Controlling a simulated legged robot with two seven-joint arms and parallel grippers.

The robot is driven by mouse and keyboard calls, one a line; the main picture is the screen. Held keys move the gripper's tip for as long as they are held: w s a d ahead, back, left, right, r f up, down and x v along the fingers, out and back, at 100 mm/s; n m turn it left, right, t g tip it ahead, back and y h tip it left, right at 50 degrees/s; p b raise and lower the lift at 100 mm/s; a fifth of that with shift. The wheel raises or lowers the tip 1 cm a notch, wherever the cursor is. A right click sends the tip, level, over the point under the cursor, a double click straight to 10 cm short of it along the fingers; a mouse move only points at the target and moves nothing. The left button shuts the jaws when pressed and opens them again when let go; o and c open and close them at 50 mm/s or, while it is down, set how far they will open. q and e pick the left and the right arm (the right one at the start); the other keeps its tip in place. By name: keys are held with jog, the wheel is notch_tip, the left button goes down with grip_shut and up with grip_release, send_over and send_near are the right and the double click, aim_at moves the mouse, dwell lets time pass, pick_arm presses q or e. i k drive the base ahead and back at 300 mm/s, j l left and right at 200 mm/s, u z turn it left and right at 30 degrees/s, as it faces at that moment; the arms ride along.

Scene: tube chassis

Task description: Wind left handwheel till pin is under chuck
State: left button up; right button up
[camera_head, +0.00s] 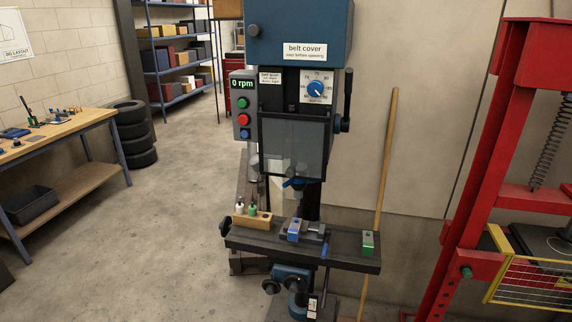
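A blue and black drilling machine stands in the middle of the view. Its chuck (297,191) hangs under a see-through guard (293,146), above the dark worktable (338,254). A dark handwheel (225,227) sits at the left end of the worktable. Another dark round handwheel or knob (271,287) is at the front below the table. A small vise with a blue jaw block (293,231) sits on the table below and near the chuck. The pin is too small to make out, so its place relative to the chuck cannot be told. Neither gripper is in view.
A wooden block (252,221) with small tools is on the table's left, a green block (367,241) on its right. A broom handle (387,150) leans behind. A red press frame (480,170) stands right, a workbench (60,135) left. The floor between bench and machine is clear.

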aim_at(223, 226)
jog(key=i+j+z, duration=0.15)
jog(key=j, duration=0.5)
jog(key=j+z, duration=0.2)
jog(key=j, duration=0.4)
jog(key=j+z, duration=0.15)
jog(key=j, duration=0.5)
jog(key=j+z, duration=0.15)
jog(key=j, duration=0.5)
jog(key=k+j+z, duration=0.2)
jog(key=j, duration=0.45)
jog(key=j+z, duration=0.15)
jog(key=j, duration=0.5)
jog(key=z, duration=0.4)
jog(key=i+j+z, duration=0.1)
jog(key=z, duration=0.35)
jog(key=i+j+z, duration=0.1)
jog(key=z, duration=0.35)
jog(key=j+z, duration=0.3)
jog(key=z, duration=0.2)
jog(key=j+z, duration=0.25)
jog(key=z, duration=0.2)
jog(key=j+z, duration=0.2)
jog(key=z, duration=0.25)
jog(key=j+z, duration=0.2)
jog(key=z, duration=0.25)
jog(key=k, duration=0.05)
